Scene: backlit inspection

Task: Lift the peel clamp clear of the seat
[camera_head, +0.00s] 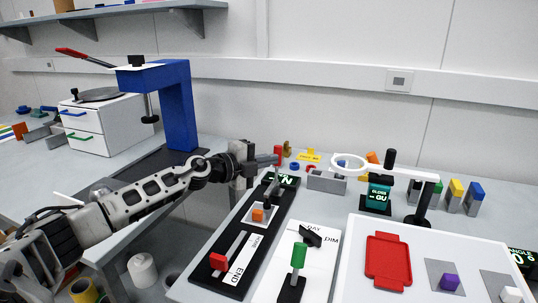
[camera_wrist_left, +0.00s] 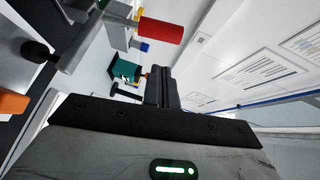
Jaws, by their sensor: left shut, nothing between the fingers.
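My left gripper (camera_head: 272,160) is shut and empty above the far end of a long black fixture (camera_head: 226,243). Its closed fingers also show in the left wrist view (camera_wrist_left: 160,82). On the fixture, a dark grey lever-like part (camera_head: 271,187) stands over an orange block (camera_head: 258,214) on a pale seat; this may be the peel clamp, but I cannot tell for sure. The fingers are above it and appear apart from it. The left wrist view shows a grey bar with a black knob (camera_wrist_left: 37,51) and a red cylinder (camera_wrist_left: 161,30). My right gripper is not in view.
A red block (camera_head: 219,261) sits near the fixture's front. A green-handled lever (camera_head: 299,256) stands on the white panel beside it. A ring-topped stand (camera_head: 430,200) and a white board with a red tray (camera_head: 387,237) are at right. A blue press (camera_head: 175,100) stands back left.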

